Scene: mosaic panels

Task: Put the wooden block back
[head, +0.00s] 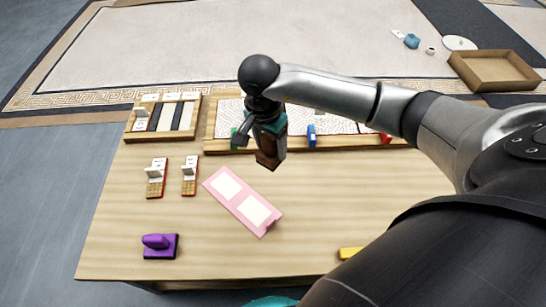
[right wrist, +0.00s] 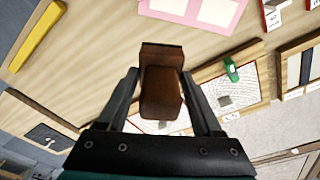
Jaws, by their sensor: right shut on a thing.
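My right gripper (head: 262,128) is shut on a brown wooden block (head: 270,156). It holds the block above the table, near the front edge of the patterned board and beyond the upper end of the pink panel (head: 226,184). In the right wrist view the block (right wrist: 162,92) sits between the two fingers (right wrist: 164,78). Its near part is rounded and its far end is squared. I cannot tell its height above the table exactly. My left gripper is not in view.
A wooden-framed board (head: 212,134) with patterned sheets lies at the back, with small green, blue (head: 311,136) and red pieces along it. A striped tray (head: 128,128), two small stands (head: 156,178), a purple object (head: 160,246) and a yellow piece (head: 351,253) surround mostly clear table.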

